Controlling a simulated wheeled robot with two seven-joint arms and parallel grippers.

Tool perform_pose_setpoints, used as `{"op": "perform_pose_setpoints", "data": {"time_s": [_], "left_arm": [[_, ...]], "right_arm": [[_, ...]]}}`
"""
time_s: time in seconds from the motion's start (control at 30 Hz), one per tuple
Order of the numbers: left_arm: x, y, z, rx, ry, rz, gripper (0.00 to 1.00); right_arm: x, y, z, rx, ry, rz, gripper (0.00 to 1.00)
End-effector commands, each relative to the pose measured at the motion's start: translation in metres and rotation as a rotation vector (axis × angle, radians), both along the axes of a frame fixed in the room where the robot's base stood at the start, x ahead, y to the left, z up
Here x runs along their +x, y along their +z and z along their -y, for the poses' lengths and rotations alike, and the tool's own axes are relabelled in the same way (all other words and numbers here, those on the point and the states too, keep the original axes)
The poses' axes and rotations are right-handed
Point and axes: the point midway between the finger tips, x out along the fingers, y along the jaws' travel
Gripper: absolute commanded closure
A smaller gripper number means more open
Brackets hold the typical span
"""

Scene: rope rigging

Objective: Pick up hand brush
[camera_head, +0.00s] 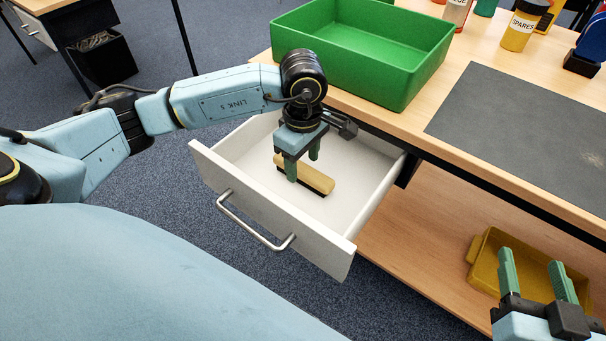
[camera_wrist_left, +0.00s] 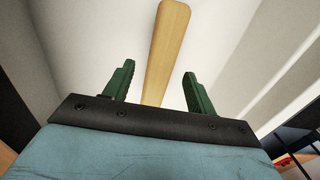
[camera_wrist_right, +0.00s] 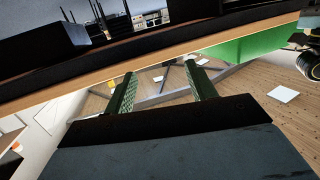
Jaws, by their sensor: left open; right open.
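The hand brush (camera_head: 312,178) has a pale wooden body and a dark underside, and lies in the open white drawer. My left gripper (camera_head: 303,167) is open and points down into the drawer, right over the brush; one finger overlaps it in the head view. In the left wrist view the brush's wooden handle (camera_wrist_left: 165,50) runs between the two green fingers (camera_wrist_left: 158,85), with a gap on either side. My right gripper (camera_head: 537,272) is open and empty, low at the right; its spread fingers also show in the right wrist view (camera_wrist_right: 162,80).
The drawer (camera_head: 270,222) is pulled out under the bench, with a metal handle in front. A green bin (camera_head: 400,78) and a dark mat (camera_head: 530,130) are on the benchtop above. A yellow tray (camera_head: 486,250) is on the lower shelf near my right gripper.

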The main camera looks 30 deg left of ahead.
Motion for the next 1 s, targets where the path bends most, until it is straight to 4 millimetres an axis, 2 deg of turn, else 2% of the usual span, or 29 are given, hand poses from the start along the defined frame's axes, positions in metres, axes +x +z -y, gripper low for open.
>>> {"op": "perform_pose_setpoints", "data": {"time_s": [0.2, 0.33, 0.5, 0.7, 1.0], "left_arm": [[0.001, -0.02, 0.001, 0.0, 0.001, 0.0, 0.44], [0.0, -0.027, 0.001, -0.001, 0.001, 0.0, 0.44], [0.0, -0.03, 0.001, 0.0, 0.001, 0.0, 0.44], [0.0, -0.029, 0.001, 0.0, 0.001, 0.0, 0.44], [0.0, -0.029, 0.001, 0.0, 0.001, 0.001, 0.83]], "right_arm": [[0.002, 0.033, -0.008, 0.062, 0.015, 0.203, 0.44], [0.001, 0.047, -0.01, 0.087, 0.02, 0.286, 0.44], [-0.001, 0.055, -0.01, 0.1, 0.022, 0.329, 0.44], [-0.001, 0.056, -0.01, 0.1, 0.022, 0.329, 0.44], [-0.001, 0.056, -0.01, 0.099, 0.022, 0.328, 0.44]]}}
